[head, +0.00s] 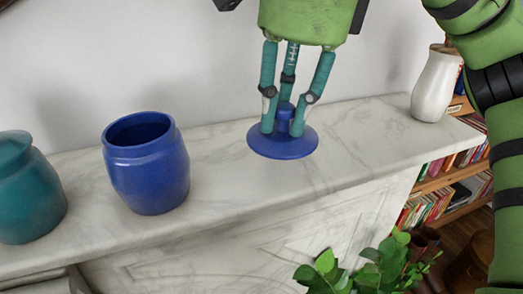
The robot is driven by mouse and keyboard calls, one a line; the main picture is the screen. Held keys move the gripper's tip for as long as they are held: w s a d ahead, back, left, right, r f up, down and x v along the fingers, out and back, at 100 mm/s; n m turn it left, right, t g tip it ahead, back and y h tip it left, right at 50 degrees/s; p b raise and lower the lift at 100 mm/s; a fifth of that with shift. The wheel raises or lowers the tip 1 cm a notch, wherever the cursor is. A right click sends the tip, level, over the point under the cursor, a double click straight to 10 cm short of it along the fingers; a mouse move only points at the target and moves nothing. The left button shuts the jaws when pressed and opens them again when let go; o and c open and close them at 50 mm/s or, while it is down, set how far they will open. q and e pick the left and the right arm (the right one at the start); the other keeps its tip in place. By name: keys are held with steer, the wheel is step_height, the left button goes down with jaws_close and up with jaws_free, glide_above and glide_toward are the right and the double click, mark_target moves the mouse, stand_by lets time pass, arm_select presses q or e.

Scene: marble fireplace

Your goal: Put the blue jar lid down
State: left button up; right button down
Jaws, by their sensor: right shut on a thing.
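The blue jar lid (283,147) is a round disc with a knob on top, at the middle of the marble mantel in the head view. My right gripper (284,118) points down from above and its teal fingers are shut around the knob. The lid is level and at or just above the marble; I cannot tell if it touches. The blue jar (148,175) stands upright and open-topped on the mantel, to the left of the lid and apart from it. My left gripper is not in view.
A teal lidded jar (30,192) stands at the far left of the marble mantel (225,200). A white vase (434,88) stands at its right end. Bare marble lies around the lid. Below are a leafy plant (355,270) and a bookshelf (450,185).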

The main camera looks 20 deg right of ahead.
mark_target(263, 138)
steer(key=shift+w+a+f, duration=0.4)
steer(key=shift+w+a, duration=0.1)
steer(key=shift+w, duration=0.05)
steer(key=shift+w+a+f, duration=0.35)
steer(key=shift+w+f, duration=0.05)
step_height(263, 138, down, 3)
steer(key=shift+f+p, duration=0.1)
steer(key=shift+p, duration=0.5)
steer(key=shift+f, duration=0.45)
steer(key=shift+a+f, duration=0.1)
steer(key=shift+f, duration=0.15)
steer(key=c, duration=1.1)
jaws_free()
